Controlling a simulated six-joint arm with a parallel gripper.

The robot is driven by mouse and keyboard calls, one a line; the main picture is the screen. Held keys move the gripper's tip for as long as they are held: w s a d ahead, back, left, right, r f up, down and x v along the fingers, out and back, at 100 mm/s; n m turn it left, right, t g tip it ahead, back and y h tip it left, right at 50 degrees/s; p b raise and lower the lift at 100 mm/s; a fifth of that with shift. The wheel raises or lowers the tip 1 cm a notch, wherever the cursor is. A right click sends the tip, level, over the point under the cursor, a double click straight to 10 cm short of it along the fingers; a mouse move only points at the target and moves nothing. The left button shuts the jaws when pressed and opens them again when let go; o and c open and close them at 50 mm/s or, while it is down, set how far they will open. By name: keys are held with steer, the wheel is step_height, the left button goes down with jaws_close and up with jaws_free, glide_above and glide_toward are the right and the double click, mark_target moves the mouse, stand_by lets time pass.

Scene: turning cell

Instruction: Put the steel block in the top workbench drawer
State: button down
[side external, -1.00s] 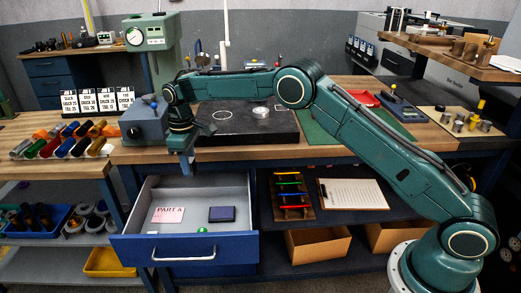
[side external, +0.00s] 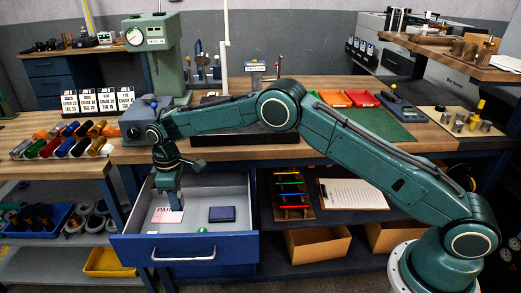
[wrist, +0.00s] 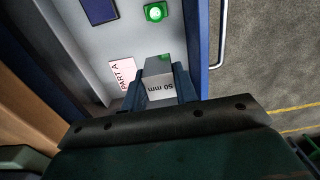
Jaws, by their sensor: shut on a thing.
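The steel block (wrist: 158,70), grey with a "50 mm" marking and a green patch, is between my gripper's two fingers (wrist: 159,88) in the wrist view. My gripper (side external: 176,207) is shut on it and points down into the open top drawer (side external: 185,246) of the workbench. The block is hard to make out in the side view. In the wrist view the drawer's blue front (wrist: 201,40) lies just right of the gripper. I cannot tell whether the block touches the drawer floor.
The drawer also holds a pink "PART A" card (side external: 161,216), a dark blue flat box (side external: 222,214) and a green round item (wrist: 155,12). The card lies left of the block in the wrist view. A dark slab (side external: 240,142) is on the bench top above.

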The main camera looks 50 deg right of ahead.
step_height(320, 180, down, 11)
steer(key=shift+r, duration=0.1)
stand_by(0.3)
steer(key=shift+f, duration=2.15)
steer(key=shift+f, duration=0.15)
steer(key=c, duration=1.1)
jaws_free()
step_height(320, 180, up, 11)
steer(key=shift+r, duration=0.6)
